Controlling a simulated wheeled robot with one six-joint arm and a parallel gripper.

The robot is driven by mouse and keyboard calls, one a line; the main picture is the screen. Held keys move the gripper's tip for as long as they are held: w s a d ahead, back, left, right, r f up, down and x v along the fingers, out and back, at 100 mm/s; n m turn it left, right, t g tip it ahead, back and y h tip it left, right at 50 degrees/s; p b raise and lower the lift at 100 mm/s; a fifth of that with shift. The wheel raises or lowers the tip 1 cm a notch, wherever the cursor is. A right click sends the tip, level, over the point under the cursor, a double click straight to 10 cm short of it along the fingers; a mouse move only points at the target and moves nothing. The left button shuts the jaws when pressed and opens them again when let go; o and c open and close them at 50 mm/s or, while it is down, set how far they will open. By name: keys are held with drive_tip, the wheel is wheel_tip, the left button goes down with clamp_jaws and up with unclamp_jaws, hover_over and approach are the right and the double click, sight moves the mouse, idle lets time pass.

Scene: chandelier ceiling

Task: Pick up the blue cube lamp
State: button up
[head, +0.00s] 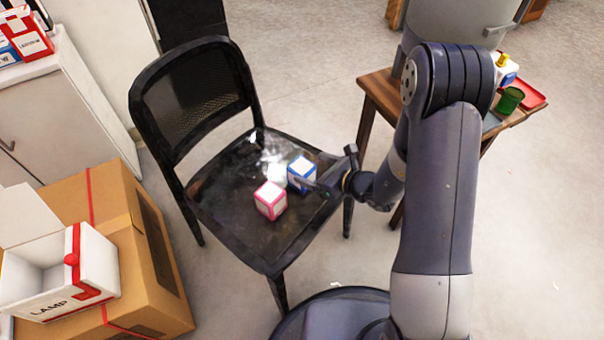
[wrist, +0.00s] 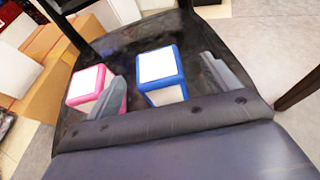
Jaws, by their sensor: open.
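The blue cube lamp (head: 301,174) has blue edges and white faces. It stands on the seat of a black chair (head: 232,225), toward the seat's right side in the head view. A pink cube lamp (head: 270,200) of the same kind stands just in front and to the left of it. My gripper (head: 322,178) is at the blue lamp's right side. In the wrist view the open fingers of my gripper (wrist: 165,88) lie to either side of the blue lamp (wrist: 162,76), with the pink lamp (wrist: 88,88) outside the left finger. Contact cannot be told.
The chair's backrest (head: 195,95) rises behind the seat. A wooden table (head: 380,92) with a green cup (head: 508,100) and red tray (head: 532,94) stands at the right. A cardboard box (head: 150,262) bearing a white lamp box (head: 100,262) stands left. The seat's front is clear.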

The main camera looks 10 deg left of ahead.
sight(302, 166)
drive_tip(key=x, duration=0.2)
drive_tip(key=b+x, duration=0.1)
drive_tip(key=x, duration=0.1)
drive_tip(key=shift+s+f, duration=0.25)
drive_tip(key=shift+s, duration=0.1)
drive_tip(key=shift+w+a+f, duration=0.1)
drive_tip(key=shift+w+a, duration=0.25)
drive_tip(key=shift+a, duration=0.15)
drive_tip(key=shift+c, duration=0.3)
drive_tip(key=c, duration=1.1)
drive_tip(key=shift+c, duration=0.2)
